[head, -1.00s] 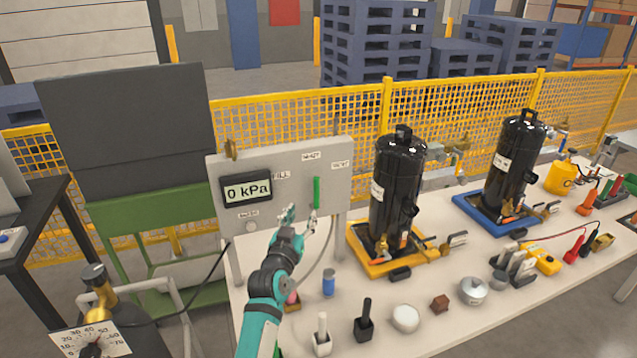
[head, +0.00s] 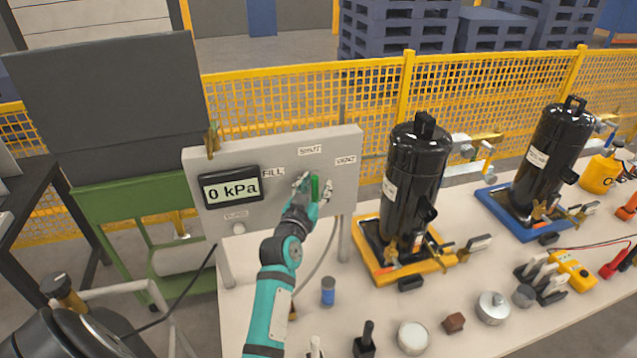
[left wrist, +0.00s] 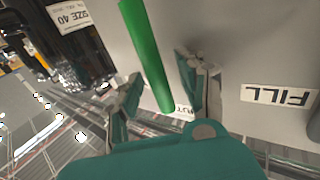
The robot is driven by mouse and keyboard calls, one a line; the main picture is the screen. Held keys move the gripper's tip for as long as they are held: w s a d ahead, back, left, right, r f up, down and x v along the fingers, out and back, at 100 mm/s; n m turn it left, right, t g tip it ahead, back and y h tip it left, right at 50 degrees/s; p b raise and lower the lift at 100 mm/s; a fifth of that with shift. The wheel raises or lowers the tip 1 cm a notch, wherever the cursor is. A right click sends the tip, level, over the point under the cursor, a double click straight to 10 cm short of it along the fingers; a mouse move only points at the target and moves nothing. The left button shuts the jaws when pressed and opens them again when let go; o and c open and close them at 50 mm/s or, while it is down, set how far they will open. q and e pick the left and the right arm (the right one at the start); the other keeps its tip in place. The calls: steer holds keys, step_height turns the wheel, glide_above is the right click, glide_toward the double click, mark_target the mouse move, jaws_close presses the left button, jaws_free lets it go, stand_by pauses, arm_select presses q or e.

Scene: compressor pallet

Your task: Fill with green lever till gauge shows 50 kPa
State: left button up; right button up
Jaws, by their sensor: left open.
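The grey panel (head: 270,215) stands at the back left of the bench. Its gauge (head: 231,188) reads 0 kPa. The green lever (head: 315,188) points upright, below the SHUT label (head: 310,149), with FILL (head: 273,172) to its left and VENT (head: 345,160) to its right. My left gripper (head: 316,186) is open at the lever, its fingers on either side of it in the head view. In the left wrist view the lever (left wrist: 147,55) runs between the two open fingers (left wrist: 160,88); contact cannot be told. My right gripper is not in view.
A black compressor (head: 415,180) in a yellow tray (head: 375,262) stands right of the panel; another (head: 550,150) stands farther right in a blue tray. A blue can (head: 328,291) and several small weights and parts lie along the front of the bench.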

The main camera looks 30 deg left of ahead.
arm_select(q)
steer(key=shift+s+r, duration=0.15)
steer(key=shift+s, duration=0.1)
steer(key=shift+c, duration=1.3)
steer(key=shift+w, duration=0.15)
jaws_close()
steer(key=shift+w+f, duration=0.1)
steer(key=shift+f, duration=0.15)
